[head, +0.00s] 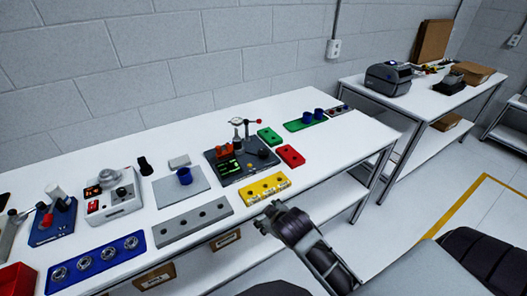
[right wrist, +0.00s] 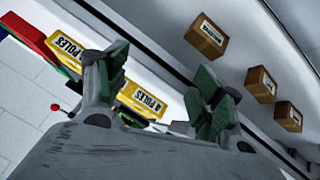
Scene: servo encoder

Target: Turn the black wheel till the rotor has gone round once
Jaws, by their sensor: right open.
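A dark test station (head: 262,174) stands on the white bench in the head view. It carries a green display, an orange-red part and an upright silver post. A small round black part (head: 263,153) on its right side looks like the black wheel, but it is too small to be sure. I cannot make out the rotor. My right gripper (head: 268,216) is at the bench's front edge, in front of the yellow block and apart from the station. In the right wrist view its fingers (right wrist: 160,92) are spread and hold nothing. My left gripper is not in view.
A yellow block marked "4 POLES" (right wrist: 149,100) lies near the right gripper. Red (head: 290,155) and green (head: 269,136) blocks lie right of the station. A grey plate (head: 195,222) and blue cup (head: 184,176) are to its left. Labelled boxes (right wrist: 206,34) sit below the benchtop.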

